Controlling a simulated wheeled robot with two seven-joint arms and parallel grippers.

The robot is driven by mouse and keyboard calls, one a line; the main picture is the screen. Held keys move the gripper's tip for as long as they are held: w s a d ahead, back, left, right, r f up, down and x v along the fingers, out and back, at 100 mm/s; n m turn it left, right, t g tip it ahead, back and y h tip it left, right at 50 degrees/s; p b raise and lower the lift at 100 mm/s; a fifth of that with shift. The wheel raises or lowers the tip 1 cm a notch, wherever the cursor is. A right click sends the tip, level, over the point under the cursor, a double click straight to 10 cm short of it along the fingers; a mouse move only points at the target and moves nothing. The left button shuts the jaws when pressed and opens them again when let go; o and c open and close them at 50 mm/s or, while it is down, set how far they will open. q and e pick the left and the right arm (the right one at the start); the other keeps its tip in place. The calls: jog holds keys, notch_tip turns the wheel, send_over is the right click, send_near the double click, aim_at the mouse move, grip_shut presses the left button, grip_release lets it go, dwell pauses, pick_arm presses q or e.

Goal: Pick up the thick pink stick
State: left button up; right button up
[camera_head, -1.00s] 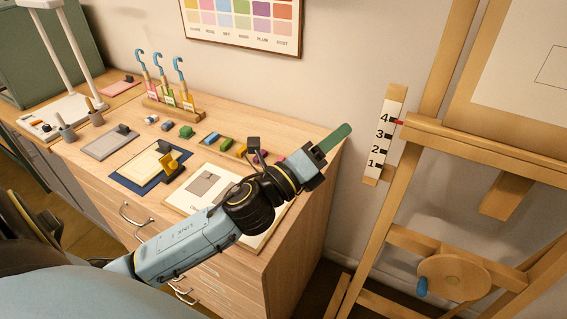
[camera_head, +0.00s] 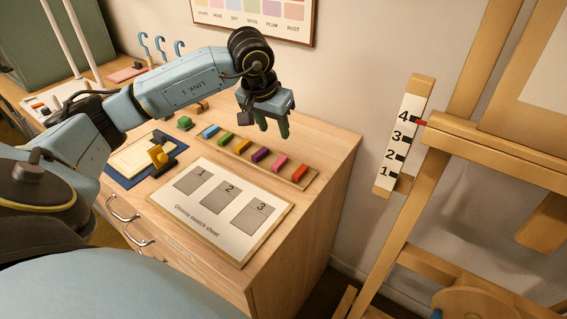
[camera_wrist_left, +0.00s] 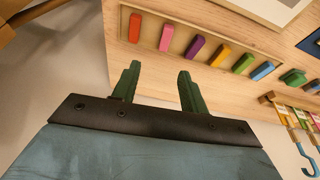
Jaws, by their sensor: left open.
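The thick pink stick (camera_head: 280,163) lies on a wooden tray (camera_head: 266,168) in the head view, between the purple and the orange-red sticks. It also shows in the left wrist view (camera_wrist_left: 166,38), beyond my fingertips. My left gripper (camera_head: 271,124) hangs above the table behind the row of sticks, fingers down. In the left wrist view its two green fingers (camera_wrist_left: 156,75) are apart with nothing between them. The pink stick is apart from the fingers, ahead of them. My right gripper is not in view.
Orange-red (camera_head: 301,172), purple (camera_head: 260,154), yellow (camera_head: 242,145), green (camera_head: 225,138) and blue (camera_head: 209,131) sticks share the tray. A numbered swatch sheet (camera_head: 215,215) lies in front. An easel (camera_head: 480,150) stands right, past the table edge. Hooked tools (camera_head: 161,45) stand at the back left.

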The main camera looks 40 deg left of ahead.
aim_at(279, 161)
pick_arm(q)
jog(key=x, duration=1.3)
jog(key=shift+s+a+f, duration=0.15)
jog(key=shift+s+a, duration=0.15)
jog(key=shift+a, duration=0.15)
grip_shut()
